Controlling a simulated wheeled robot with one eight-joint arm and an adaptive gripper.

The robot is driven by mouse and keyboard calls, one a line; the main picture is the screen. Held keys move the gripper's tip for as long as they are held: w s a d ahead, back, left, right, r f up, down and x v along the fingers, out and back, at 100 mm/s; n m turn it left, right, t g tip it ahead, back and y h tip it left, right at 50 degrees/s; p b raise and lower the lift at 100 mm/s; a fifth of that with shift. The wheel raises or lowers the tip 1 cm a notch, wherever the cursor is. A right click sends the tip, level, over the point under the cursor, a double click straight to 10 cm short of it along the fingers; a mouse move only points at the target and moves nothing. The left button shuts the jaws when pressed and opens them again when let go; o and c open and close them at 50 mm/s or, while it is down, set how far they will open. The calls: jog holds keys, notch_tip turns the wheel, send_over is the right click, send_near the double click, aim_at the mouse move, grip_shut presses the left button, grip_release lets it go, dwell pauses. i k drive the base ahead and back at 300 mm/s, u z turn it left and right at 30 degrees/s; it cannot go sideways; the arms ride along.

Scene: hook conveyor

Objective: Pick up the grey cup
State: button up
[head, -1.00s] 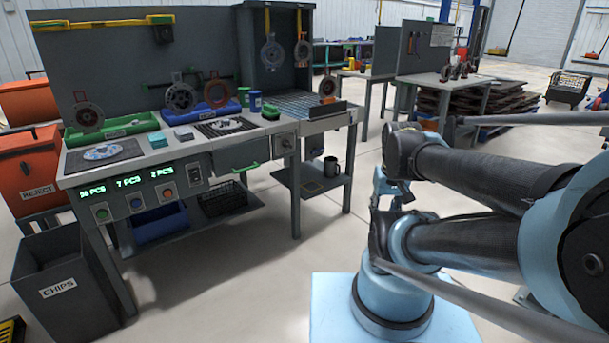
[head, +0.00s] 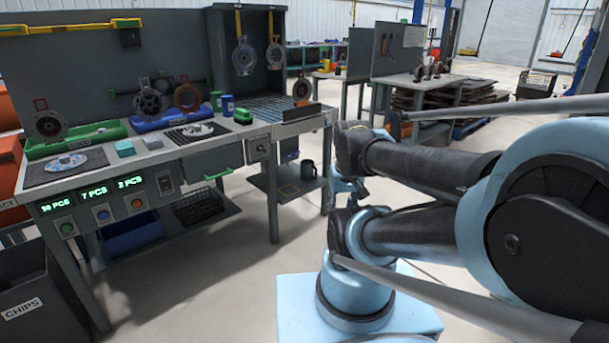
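A dark grey cup (head: 308,170) stands upright on the low side shelf (head: 270,188) at the right end of the workbench, left of my folded arm. Its handle shows on the right side. Nothing is touching it that I can see. My arm fills the right part of the head view, its dark links folded back and apart from the cup. My gripper's fingers cannot be made out; they are hidden behind the arm or out of the picture.
The workbench (head: 150,157) carries green and blue trays, discs and small containers. A blue bin (head: 130,237) and a black basket (head: 199,206) sit below it. A chips bin (head: 35,290) stands at the lower left. The floor before the shelf (head: 235,270) is clear.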

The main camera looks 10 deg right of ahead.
aim_at(307, 166)
jog(key=i, duration=0.9)
jog(key=z, duration=0.05)
